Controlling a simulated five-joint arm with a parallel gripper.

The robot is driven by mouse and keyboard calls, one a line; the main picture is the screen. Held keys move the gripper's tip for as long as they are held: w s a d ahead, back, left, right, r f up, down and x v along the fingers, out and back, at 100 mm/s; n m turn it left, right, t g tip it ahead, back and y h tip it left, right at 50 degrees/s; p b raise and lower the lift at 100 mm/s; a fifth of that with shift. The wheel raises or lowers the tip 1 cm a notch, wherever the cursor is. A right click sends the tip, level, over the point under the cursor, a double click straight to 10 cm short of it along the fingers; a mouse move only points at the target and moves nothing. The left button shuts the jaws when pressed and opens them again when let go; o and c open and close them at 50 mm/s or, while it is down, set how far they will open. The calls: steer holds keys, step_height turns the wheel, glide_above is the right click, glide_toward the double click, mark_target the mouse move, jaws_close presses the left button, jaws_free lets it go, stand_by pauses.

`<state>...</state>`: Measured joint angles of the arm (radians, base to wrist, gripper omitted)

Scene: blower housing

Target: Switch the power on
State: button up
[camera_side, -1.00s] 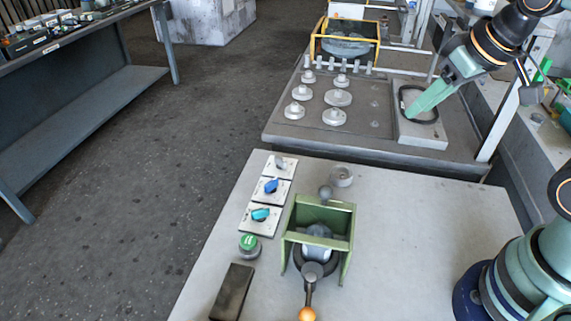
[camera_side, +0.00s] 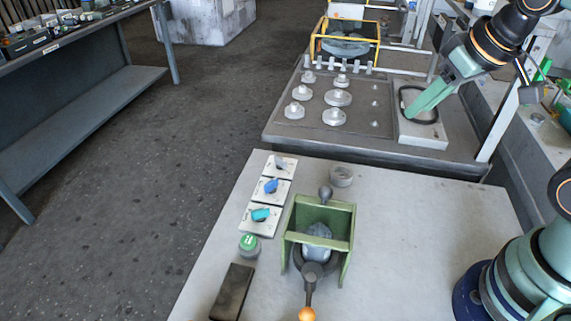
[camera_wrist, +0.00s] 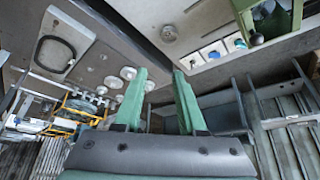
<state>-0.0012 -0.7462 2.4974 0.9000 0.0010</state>
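Three white switch plates stand in a row on the near table. They carry a grey knob (camera_side: 279,163), a blue knob (camera_side: 270,186) and a teal knob (camera_side: 261,214). A green push button (camera_side: 249,243) sits just in front of them. I cannot tell which control is the power switch. In the wrist view the blue knob (camera_wrist: 214,54) and teal knob (camera_wrist: 239,43) show at upper right. My gripper (camera_side: 412,113) is far from them, over a grey plate with a black ring (camera_side: 421,88) on the far table. Its green fingers (camera_wrist: 160,73) are apart with nothing between them.
A green fixture (camera_side: 320,210) with an orange-tipped lever (camera_side: 307,314) stands right of the knobs. A dark block (camera_side: 232,291) lies at the front. Pale discs (camera_side: 338,98) and several pegs stand on the far table.

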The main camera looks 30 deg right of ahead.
steer(key=w+a+g, duration=0.2)
steer(key=w+a, duration=0.4)
steer(key=n+g, duration=0.2)
steer(key=g, duration=0.2)
glide_toward(260, 210)
step_height(260, 210, down, 5)
steer(key=shift+f, duration=0.25)
steer(key=shift+s+f, duration=0.1)
steer(key=shift+f, duration=1.3)
steer(key=n, duration=0.6)
steer(key=shift+d, duration=0.1)
steer(key=n, duration=0.5)
steer(key=shift+s, duration=0.15)
steer(key=n, duration=0.2)
steer(key=shift+n, duration=0.3)
steer(key=shift+f, duration=0.6)
